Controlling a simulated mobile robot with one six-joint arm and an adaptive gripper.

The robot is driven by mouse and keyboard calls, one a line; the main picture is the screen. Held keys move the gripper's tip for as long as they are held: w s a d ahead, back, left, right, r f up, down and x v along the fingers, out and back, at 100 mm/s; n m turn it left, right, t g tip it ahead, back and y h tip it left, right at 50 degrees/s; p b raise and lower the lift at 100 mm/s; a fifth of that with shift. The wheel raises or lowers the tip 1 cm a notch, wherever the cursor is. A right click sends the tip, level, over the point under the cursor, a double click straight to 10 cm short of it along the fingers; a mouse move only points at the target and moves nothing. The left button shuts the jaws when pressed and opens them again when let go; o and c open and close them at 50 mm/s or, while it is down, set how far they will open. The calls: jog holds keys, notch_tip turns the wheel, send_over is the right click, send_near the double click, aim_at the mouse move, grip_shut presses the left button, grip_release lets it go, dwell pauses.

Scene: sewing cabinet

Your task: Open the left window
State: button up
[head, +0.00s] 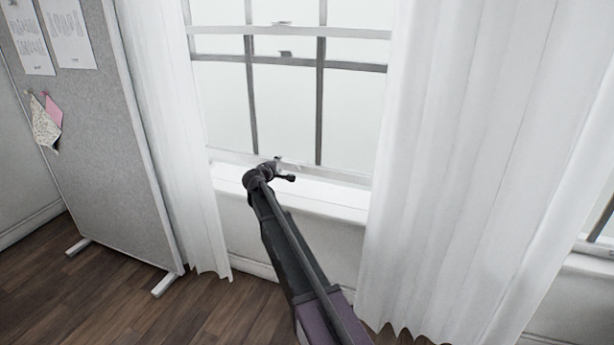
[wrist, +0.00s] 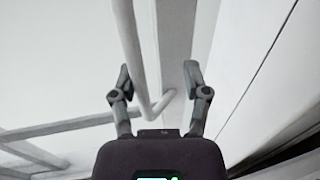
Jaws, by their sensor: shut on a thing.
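The left window (head: 287,105) is a white double-hung sash with grey-looking bars, in the middle of the head view. Its lower sash rests at the sill. My gripper (head: 280,165) is at the bottom rail of the lower sash, just above the sill. In the wrist view, my gripper's (wrist: 158,78) two fingers stand on either side of a white window handle (wrist: 134,65), which bends near the palm. My gripper is shut on this handle; the exact contact is hard to see. In the head view my wrist hides part of the rail.
White curtains hang left (head: 170,140) and right (head: 450,150) of the window. A grey pinboard (head: 95,120) on feet stands at the left. The white sill (head: 325,197) lies under my wrist. Part of another window (head: 600,220) shows at the right edge.

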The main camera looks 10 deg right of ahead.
jog(key=shift+s+f+b, duration=0.1)
jog(key=shift+f+b, duration=2.45)
jog(key=shift+f, duration=0.35)
jog(key=r+p+v, duration=0.1)
jog(key=p+v, duration=0.3)
jog(key=v, duration=1)
jog(key=s+d+r+m+g+y+p, duration=0.1)
jog(key=s+d+r+m+g+p, duration=0.2)
jog(key=s+r+p, duration=0.5)
jog(key=s+d+r+m+g+y+p, duration=0.1)
jog(key=s+d+r+m+g+p, duration=0.3)
jog(key=p, duration=1.4)
jog(key=s+d+r+g, duration=0.1)
jog(key=s+d+r, duration=0.3)
jog(key=s, duration=0.2)
jog(key=shift+r+p, duration=0.25)
jog(key=shift+p, duration=0.1)
jog(key=shift+s+d, duration=0.1)
jog(key=shift+d, duration=0.05)
jog(key=shift+f, duration=0.1)
